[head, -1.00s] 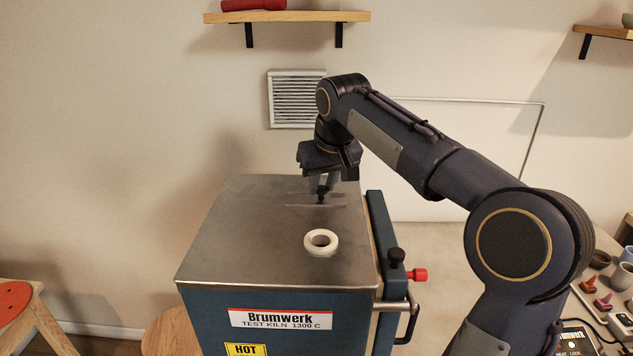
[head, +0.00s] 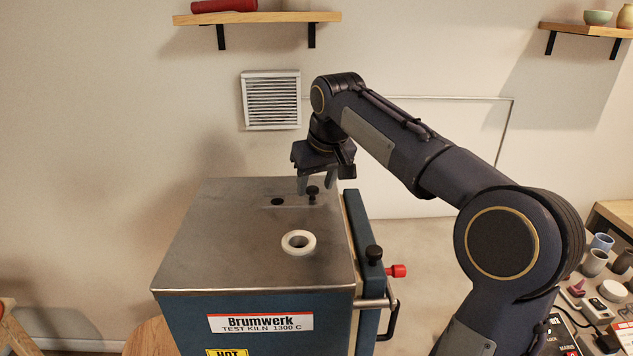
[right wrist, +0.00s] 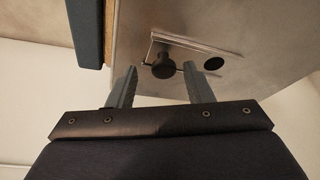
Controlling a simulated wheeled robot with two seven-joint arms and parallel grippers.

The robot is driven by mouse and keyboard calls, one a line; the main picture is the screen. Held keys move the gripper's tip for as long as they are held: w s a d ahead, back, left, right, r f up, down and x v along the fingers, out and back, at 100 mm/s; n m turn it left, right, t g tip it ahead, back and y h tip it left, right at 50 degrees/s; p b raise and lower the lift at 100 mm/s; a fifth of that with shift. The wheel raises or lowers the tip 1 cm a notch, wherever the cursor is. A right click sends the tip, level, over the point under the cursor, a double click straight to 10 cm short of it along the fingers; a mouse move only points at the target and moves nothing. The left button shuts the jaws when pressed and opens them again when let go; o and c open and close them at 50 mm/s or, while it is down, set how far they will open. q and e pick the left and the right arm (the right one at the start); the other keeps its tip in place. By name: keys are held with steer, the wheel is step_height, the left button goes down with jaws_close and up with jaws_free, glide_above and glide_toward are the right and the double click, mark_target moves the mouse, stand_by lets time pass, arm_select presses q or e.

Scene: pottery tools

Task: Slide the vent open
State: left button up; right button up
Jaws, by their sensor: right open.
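The kiln's vent is a small slide on the bare metal kiln top (head: 225,235), with a black knob (head: 312,194) at its right end. A dark round hole (head: 277,201) shows uncovered left of the knob. In the right wrist view the knob (right wrist: 163,66) stands by thin rails, beside the open hole (right wrist: 214,64). My right gripper (head: 316,184) is open and empty, just above and behind the knob. In the right wrist view the knob shows beyond and between the spread fingertips (right wrist: 166,78). My left gripper is not in view.
A white ring (head: 299,243) lies on the kiln top in front of the vent. A door frame with a black knob and red knob (head: 397,271) is on the kiln's right side. A wall grille (head: 271,100) is behind. A cluttered table (head: 600,300) stands right.

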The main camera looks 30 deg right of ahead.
steer(key=v, duration=0.7)
steer(key=shift+r, duration=0.25)
steer(key=shift+s, duration=0.15)
